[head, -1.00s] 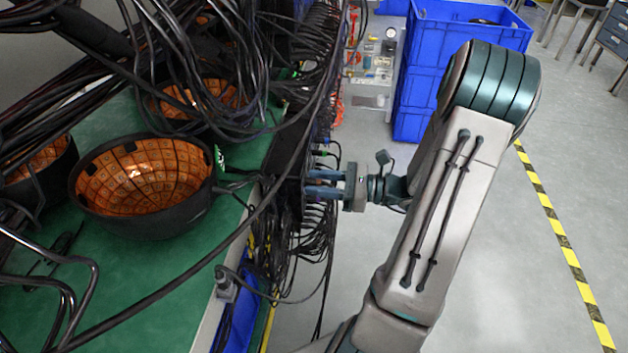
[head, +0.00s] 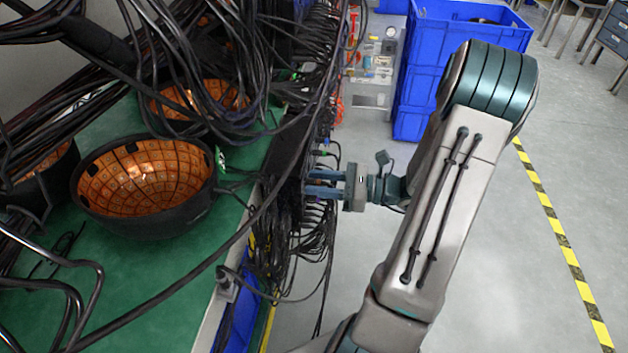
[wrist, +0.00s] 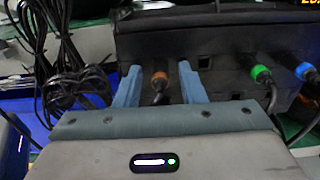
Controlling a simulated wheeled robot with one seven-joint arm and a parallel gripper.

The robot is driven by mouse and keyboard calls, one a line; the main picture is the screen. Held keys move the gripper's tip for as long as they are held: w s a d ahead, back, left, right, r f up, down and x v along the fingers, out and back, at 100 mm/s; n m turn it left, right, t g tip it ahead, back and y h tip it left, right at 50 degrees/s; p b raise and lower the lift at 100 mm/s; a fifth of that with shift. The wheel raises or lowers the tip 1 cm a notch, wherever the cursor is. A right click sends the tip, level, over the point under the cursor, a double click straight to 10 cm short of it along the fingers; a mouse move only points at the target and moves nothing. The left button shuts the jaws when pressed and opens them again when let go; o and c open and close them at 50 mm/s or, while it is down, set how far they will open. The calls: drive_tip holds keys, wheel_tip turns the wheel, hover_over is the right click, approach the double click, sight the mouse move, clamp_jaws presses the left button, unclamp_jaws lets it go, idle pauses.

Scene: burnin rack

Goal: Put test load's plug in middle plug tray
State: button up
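In the wrist view a plug with an orange ring (wrist: 160,79) sits at the face of a black box (wrist: 215,50), its dark cable hanging down. My gripper (wrist: 160,78) has one blue finger on each side of this plug, with a visible gap on both sides. In the head view my gripper (head: 322,184) reaches left to the cable-covered front edge of the bench; the plug there is hidden among cables. I cannot tell from a label which plug is the test load's, and I cannot pick out the middle plug tray.
A green-ringed plug (wrist: 262,76) and a blue-ringed plug (wrist: 305,72) are to the right on the box. Loose black cables (wrist: 75,75) hang at left. A black bowl with orange lining (head: 145,185) stands on the green bench (head: 180,262). Blue crates (head: 455,45) stand behind my arm.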

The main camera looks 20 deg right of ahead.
idle(0.4)
clamp_jaws()
drive_tip(key=p+v, duration=0.1)
drive_tip(key=v, duration=0.5)
idle(1.1)
drive_tip(key=shift+s, duration=0.15)
idle(0.4)
